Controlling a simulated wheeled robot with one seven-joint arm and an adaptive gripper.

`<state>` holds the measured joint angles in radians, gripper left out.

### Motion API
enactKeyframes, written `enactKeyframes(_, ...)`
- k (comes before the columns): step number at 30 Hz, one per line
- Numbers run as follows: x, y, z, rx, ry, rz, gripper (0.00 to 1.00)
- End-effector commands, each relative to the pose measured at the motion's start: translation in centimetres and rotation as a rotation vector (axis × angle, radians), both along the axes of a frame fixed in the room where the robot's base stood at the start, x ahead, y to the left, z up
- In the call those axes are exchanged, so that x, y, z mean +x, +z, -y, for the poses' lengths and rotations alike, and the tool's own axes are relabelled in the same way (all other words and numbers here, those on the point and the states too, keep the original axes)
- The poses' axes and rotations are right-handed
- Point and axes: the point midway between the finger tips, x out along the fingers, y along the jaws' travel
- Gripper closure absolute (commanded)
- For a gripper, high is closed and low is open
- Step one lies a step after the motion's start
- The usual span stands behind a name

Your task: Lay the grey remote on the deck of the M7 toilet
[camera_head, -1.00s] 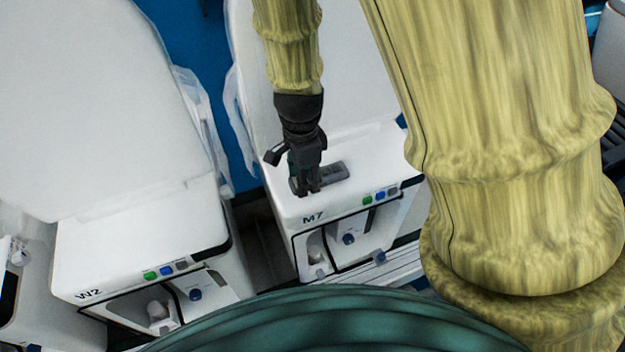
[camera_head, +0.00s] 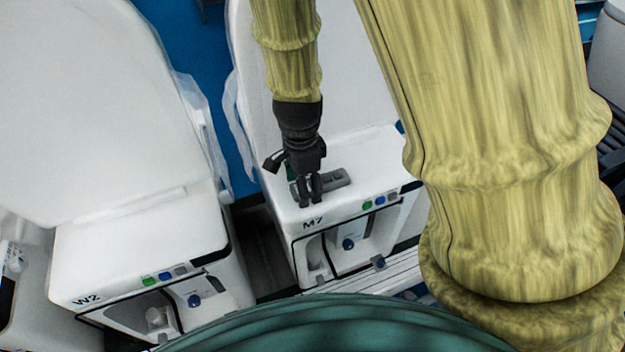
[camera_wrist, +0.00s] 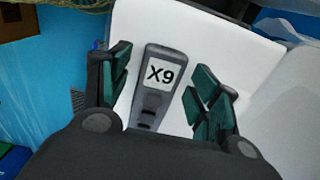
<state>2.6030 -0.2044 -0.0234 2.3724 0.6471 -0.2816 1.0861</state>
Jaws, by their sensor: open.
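The grey remote (camera_head: 336,180) lies on the white deck of the M7 toilet (camera_head: 352,208), near the deck's front left part. In the wrist view the remote (camera_wrist: 160,82) shows a white label reading X9 and dark buttons. My gripper (camera_head: 309,203) is over the remote's left end, pointing down. In the wrist view its two green-padded fingers (camera_wrist: 160,95) stand apart on both sides of the remote, with white deck visible between the remote and each finger. Part of the remote is hidden behind the gripper in the head view.
The W2 toilet (camera_head: 130,245) stands to the left, with a dark gap between the two. The M7 lid (camera_head: 365,90) stands up behind the deck. A blue wall or floor (camera_head: 180,35) shows beyond.

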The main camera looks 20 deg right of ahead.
Motion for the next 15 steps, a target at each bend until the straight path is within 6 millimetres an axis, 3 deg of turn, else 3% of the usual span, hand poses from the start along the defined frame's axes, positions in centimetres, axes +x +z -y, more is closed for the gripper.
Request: enactKeyframes(15, 0.0, 4.6, 0.0, 0.0, -0.001, 0.0, 0.38)
